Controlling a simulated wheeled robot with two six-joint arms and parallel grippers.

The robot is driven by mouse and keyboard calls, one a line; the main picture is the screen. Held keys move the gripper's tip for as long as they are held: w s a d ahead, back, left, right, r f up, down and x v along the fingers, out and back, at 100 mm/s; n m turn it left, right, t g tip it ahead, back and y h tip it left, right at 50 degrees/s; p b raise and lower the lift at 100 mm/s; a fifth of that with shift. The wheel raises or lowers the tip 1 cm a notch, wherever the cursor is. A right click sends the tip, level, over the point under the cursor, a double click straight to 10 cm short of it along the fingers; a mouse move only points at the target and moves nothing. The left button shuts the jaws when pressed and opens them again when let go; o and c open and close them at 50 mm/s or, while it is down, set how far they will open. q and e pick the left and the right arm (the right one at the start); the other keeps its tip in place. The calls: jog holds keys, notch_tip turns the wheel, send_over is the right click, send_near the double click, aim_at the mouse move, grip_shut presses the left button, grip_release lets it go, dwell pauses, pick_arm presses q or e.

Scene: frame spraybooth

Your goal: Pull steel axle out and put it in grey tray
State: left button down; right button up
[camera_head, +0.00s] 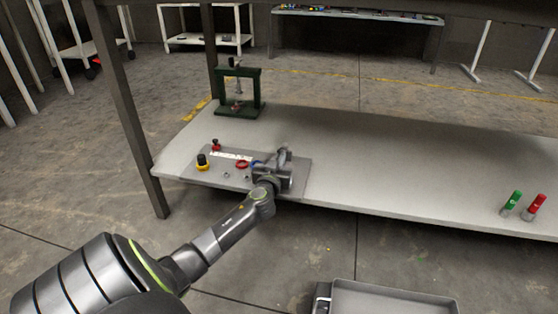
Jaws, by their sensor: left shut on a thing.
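My left gripper (283,168) is at the right end of a grey board on the bench. It is shut on what seems to be the steel axle; the gripper body hides most of the held part and I cannot tell whether the axle is still seated. The grey tray (395,300) shows at the bottom edge, in front of and below the bench, partly cut off; the visible part of its inside looks empty. My right gripper is not in view.
The grey board (215,176) carries a yellow-and-black knob (202,162), a red ring (242,164) and small fittings. A dark green press frame (238,92) stands behind. The bench (400,165) is clear between.

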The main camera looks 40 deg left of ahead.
pick_arm(q)
jog(key=shift+s+d, duration=0.25)
jog(key=shift+s, duration=0.1)
jog(key=shift+p+v, duration=0.5)
jog(key=shift+v, duration=2.35)
